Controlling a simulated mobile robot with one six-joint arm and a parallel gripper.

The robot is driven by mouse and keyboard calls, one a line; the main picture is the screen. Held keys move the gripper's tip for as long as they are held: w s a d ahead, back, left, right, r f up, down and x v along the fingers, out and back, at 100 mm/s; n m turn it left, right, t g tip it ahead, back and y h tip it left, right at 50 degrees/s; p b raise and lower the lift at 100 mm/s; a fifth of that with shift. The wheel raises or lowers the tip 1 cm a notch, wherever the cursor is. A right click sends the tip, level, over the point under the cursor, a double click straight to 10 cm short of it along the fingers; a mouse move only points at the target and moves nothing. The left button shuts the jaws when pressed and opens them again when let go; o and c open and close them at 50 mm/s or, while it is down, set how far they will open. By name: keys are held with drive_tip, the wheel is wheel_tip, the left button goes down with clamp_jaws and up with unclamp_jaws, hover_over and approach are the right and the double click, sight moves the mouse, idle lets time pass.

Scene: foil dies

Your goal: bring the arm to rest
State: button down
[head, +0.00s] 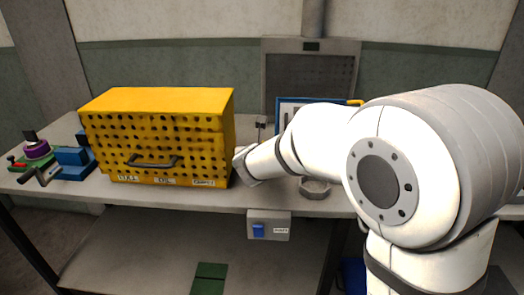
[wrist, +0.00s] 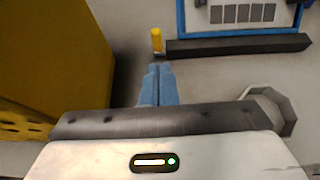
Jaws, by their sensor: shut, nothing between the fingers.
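My gripper shows in the wrist view (wrist: 159,68), its two blue fingers pressed together with nothing between them. It is over the grey bench top (head: 85,190). In the head view my white arm reaches in from the right, and its end is just right of the yellow perforated cabinet (head: 160,135); the fingers cannot be made out there. The cabinet also fills the left of the wrist view (wrist: 40,50). I cannot tell whether the arm touches it.
A grey dish (head: 315,190) sits below the forearm, right of the gripper in the wrist view (wrist: 284,108). A blue-framed board (head: 285,112), a dark bar (wrist: 240,49) and a small yellow piece (wrist: 157,40) lie beyond. A blue vise (head: 75,160) stands left. A switch box (head: 268,226) hangs in front.

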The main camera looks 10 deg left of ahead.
drive_tip(key=s+d+r+m+g+h+p, duration=0.25)
drive_tip(key=s+d+m, duration=0.35)
drive_tip(key=d+m, duration=0.4)
drive_tip(key=s+d+r+m+g+h+p, duration=0.2)
drive_tip(key=s+d+r+m+h+p, duration=0.1)
drive_tip(key=s+d+m, duration=0.65)
drive_tip(key=s+d+m+g+y+p, duration=0.1)
drive_tip(key=s+m+g+y+p, duration=0.1)
drive_tip(key=s+m, duration=0.6)
drive_tip(key=s+d+m+g+y+p, duration=0.2)
drive_tip(key=s+m+g+y, duration=0.1)
drive_tip(key=s+m, duration=0.4)
drive_tip(key=shift+s+d+m, duration=0.25)
drive_tip(key=shift+s+m, duration=0.1)
drive_tip(key=shift+m, duration=0.5)
drive_tip(key=shift+r+g, duration=0.1)
drive_tip(key=shift+g, duration=0.15)
